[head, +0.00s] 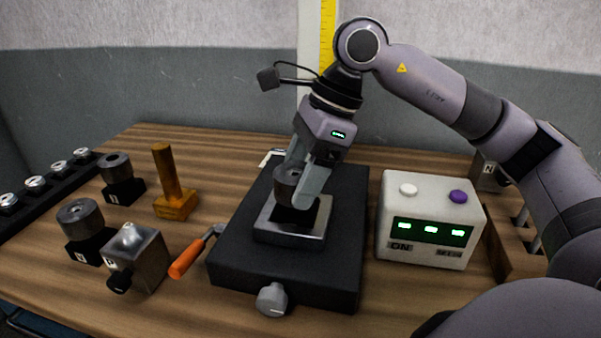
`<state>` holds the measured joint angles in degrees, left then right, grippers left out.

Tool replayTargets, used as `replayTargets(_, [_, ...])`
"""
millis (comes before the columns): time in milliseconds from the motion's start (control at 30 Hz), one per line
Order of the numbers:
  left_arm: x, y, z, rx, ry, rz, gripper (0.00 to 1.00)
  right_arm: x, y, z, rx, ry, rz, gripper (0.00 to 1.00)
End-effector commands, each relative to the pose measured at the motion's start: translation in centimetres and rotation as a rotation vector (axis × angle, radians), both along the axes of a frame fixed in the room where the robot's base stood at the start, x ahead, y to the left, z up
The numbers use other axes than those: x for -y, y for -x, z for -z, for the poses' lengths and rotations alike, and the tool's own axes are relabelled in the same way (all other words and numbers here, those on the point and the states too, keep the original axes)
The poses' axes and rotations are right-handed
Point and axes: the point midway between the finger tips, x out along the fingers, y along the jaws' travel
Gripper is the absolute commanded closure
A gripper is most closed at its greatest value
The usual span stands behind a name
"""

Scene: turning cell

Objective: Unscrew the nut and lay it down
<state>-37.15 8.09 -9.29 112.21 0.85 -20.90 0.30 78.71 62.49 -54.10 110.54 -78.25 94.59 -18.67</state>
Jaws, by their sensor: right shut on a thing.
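My right gripper (305,187) comes down from above over the black fixture (235,262) in the middle of the table. It is shut on the nut (287,180), a dark grey round piece with a hole in its top. The fingers cover the nut's right side. Below it is a square metal plate (275,236) on the black fixture. The gripper and nut hide what lies between nut and plate, so I cannot tell whether the nut is still on a thread. My left gripper is not in view.
A white control box (428,190) stands right of the fixture. At left are a wooden post on a block (172,190), an orange-handled tool (185,259), a metal block (146,256), round grey pieces on black stands (80,216) and a black rack (50,199). Bare wood shows between them.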

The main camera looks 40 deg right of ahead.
Motion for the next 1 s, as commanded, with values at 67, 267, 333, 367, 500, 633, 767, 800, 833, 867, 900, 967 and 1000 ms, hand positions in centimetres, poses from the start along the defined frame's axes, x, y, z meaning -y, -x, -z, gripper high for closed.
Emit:
replayTargets(67, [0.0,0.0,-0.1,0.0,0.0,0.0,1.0,-0.6,0.5,0.3,-0.017,-0.002,-0.039,0.65])
replayTargets(267, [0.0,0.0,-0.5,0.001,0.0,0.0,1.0,-0.6,0.5,0.3,-0.019,-0.003,-0.222,0.65])
replayTargets(333, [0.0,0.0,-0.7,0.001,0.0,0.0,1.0,-0.6,0.5,0.3,-0.021,-0.003,-0.297,0.65])
replayTargets(367, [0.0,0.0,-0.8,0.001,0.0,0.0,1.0,-0.6,0.5,0.3,-0.021,-0.002,-0.33,0.65])
replayTargets(500, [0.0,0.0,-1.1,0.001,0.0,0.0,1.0,-0.6,0.5,0.4,-0.023,-0.003,-0.486,0.65])
replayTargets(633, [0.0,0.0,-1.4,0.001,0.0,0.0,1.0,-0.6,0.5,0.4,-0.023,-0.003,-0.636,0.66])
replayTargets(767, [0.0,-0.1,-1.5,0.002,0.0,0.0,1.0,-0.5,0.5,0.5,-0.022,-0.003,-0.762,0.67])
replayTargets(800, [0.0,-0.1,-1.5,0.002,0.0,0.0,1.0,-0.5,0.5,0.5,-0.021,-0.003,-0.789,0.67])
replayTargets(833, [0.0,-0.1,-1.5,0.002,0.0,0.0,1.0,-0.5,0.5,0.5,-0.021,-0.002,-0.803,0.67])
replayTargets(867, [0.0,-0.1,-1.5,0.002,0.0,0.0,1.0,-0.5,0.5,0.5,-0.021,-0.002,-0.814,0.67])
replayTargets(900, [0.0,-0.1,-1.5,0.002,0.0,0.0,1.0,-0.4,0.5,0.5,-0.021,-0.003,-0.82,0.67])
replayTargets(967, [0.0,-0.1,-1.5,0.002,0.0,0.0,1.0,-0.4,0.5,0.5,-0.022,-0.002,-0.823,0.67])
replayTargets(1000, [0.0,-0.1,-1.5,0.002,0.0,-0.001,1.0,-0.4,0.5,0.5,-0.022,-0.002,-0.822,0.67])
